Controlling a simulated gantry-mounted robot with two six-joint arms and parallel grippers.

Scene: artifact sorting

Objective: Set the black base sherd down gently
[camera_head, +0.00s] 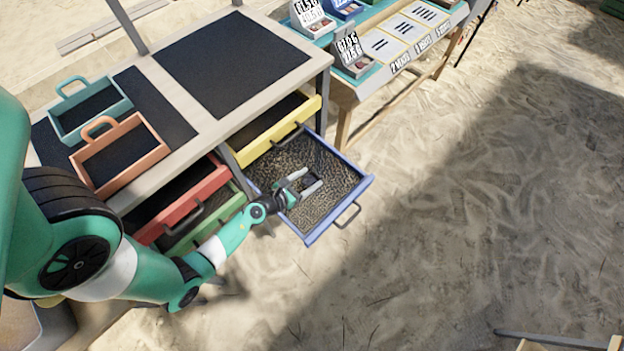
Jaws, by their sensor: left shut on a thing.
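My left gripper (311,180) reaches from the left into the open blue drawer (368,182). Its fingers are shut on the black base sherd, which is very small and hard to make out between them against the dark, speckled drawer bottom. The gripper is low over the middle of the drawer. I cannot tell whether the sherd touches the drawer bottom. My right gripper is not in view.
A yellow drawer (277,131), a red drawer (182,204) and a green drawer (205,220) stand partly open beside it. A teal tray (122,104) and an orange tray (157,154) sit on the bench. A table with labelled cards (382,45) stands behind. Open sand lies right.

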